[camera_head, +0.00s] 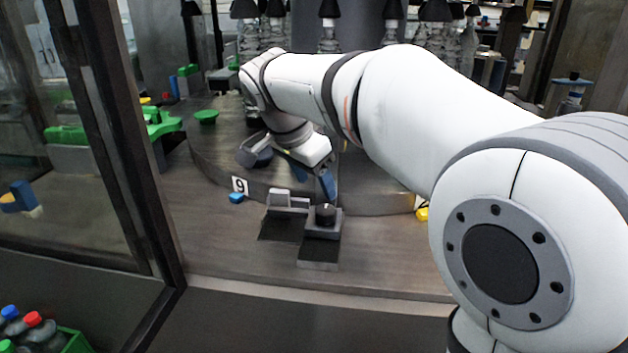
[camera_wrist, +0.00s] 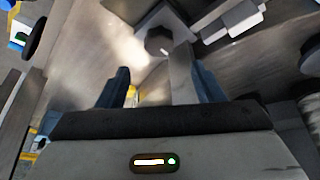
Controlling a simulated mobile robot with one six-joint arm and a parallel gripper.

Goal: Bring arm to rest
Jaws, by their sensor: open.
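My white arm reaches from the right across the machine in the head view. My gripper (camera_head: 313,180) hangs at its far end, above the table and just behind a small grey fixture (camera_head: 320,252) with a dark round knob (camera_head: 325,214). In the wrist view my gripper (camera_wrist: 155,85) has its two dark blue fingers spread apart, with nothing between them. The dark knob (camera_wrist: 158,41) shows beyond the fingertips. I cannot tell the exact gap between the fingers and the fixture.
A round grey platform (camera_head: 215,150) stands behind the fixture. A number 9 sign (camera_head: 240,186) and a blue piece (camera_head: 236,198) are left of it. A dark door frame (camera_head: 135,150) stands at left. A green crate (camera_head: 75,342) holds bottles at lower left. The front table strip is clear.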

